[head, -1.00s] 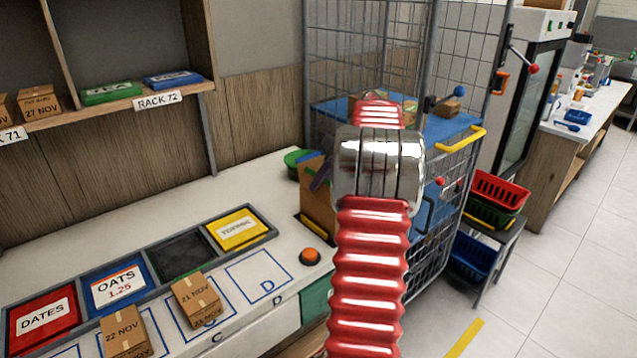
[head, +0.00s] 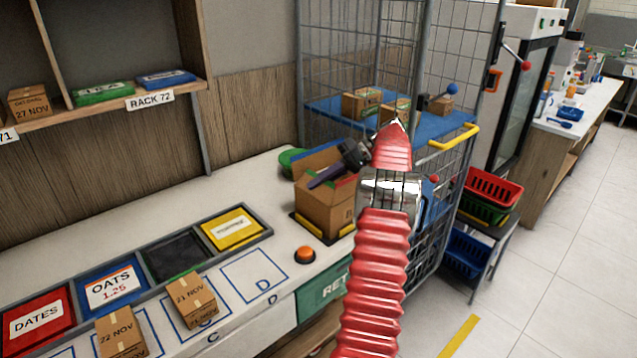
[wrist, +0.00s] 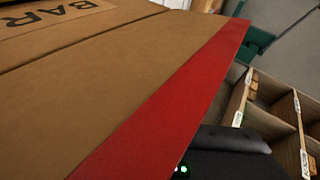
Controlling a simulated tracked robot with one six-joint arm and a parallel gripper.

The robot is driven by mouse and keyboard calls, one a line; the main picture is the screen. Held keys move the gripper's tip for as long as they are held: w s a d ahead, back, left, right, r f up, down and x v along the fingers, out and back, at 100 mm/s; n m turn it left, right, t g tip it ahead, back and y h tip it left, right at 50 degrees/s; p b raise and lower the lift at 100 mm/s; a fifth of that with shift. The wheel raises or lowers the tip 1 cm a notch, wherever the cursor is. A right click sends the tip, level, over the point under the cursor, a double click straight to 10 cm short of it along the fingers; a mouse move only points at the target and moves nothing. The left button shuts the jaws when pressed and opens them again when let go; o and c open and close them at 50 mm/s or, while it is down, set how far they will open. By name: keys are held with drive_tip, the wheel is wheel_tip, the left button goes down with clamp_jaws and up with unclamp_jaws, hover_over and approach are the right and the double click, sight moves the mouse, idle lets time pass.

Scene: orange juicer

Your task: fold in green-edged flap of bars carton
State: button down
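The open bars carton (head: 325,208) stands on the far right end of the counter, with brown flaps raised at its top. In the wrist view a broad red-edged flap (wrist: 165,115) fills much of the picture, beside a panel with the letters BAR (wrist: 65,12). My gripper (head: 322,178) is over the carton's top, a purple finger pointing down-left across the opening. Whether it touches a flap cannot be told. Its opening cannot be seen, and my red arm hides part of the carton's right side.
The wire cage trolley (head: 350,108) with cartons on its blue shelf stands right behind the carton. An orange button (head: 305,254) is on the counter in front. The tray with the yellow box (head: 232,228) lies to the left. Stacked baskets (head: 490,190) stand at right.

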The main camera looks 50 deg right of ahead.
drive_tip(key=shift+f, duration=0.1)
drive_tip(key=c, duration=2.4)
unclamp_jaws()
drive_tip(key=shift+c, duration=0.2)
drive_tip(key=o, duration=0.4)
